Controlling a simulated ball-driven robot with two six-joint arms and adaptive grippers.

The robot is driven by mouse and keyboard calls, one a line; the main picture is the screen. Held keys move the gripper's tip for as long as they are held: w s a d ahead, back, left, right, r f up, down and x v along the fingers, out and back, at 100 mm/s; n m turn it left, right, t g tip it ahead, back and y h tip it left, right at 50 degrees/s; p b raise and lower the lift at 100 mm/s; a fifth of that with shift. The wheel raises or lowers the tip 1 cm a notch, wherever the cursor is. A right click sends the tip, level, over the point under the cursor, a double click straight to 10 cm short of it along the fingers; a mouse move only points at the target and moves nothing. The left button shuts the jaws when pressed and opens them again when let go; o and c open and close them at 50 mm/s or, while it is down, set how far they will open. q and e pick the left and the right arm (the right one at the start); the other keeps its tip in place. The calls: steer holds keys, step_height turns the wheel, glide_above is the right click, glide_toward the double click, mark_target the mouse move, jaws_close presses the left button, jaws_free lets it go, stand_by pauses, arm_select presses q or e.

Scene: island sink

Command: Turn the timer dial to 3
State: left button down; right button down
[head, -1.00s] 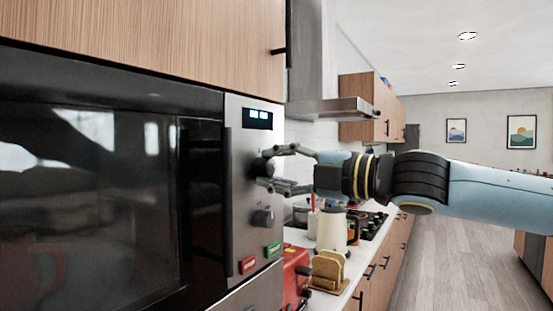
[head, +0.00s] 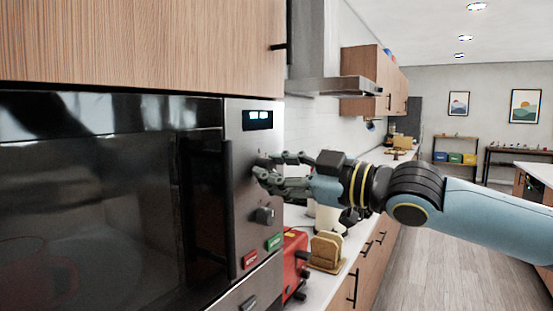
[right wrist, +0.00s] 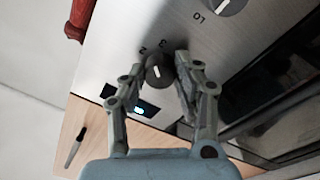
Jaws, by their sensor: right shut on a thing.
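The upper dial (head: 258,165) is on the control panel (head: 238,190) of the black and steel oven unit, below a lit display (head: 258,119). In the right wrist view it is a dark round knob (right wrist: 160,70) with a pale pointer line, and printed marks that look like 2 and 3 are close beside it. My right gripper (head: 264,172) is at this dial, with its two fingers (right wrist: 168,66) on either side of it, shut on it. In the head view the fingers hide much of the dial. My left gripper is not in view.
A second dial (head: 263,215) is lower on the panel, above a green button (head: 272,242) and a red button (head: 250,260). A long dark door handle (head: 228,200) is close to the left.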

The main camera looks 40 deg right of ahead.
mark_target(259, 111)
steer(key=shift+m+p, duration=0.75)
steer(key=shift+m, duration=0.95)
steer(key=shift+f+m, duration=0.15)
steer(key=shift+m, duration=0.15)
steer(key=c, duration=1)
jaws_free()
steer(key=shift+o, duration=0.2)
step_height(259, 111, up, 10)
steer(key=shift+r, duration=0.1)
steer(key=shift+s, duration=0.1)
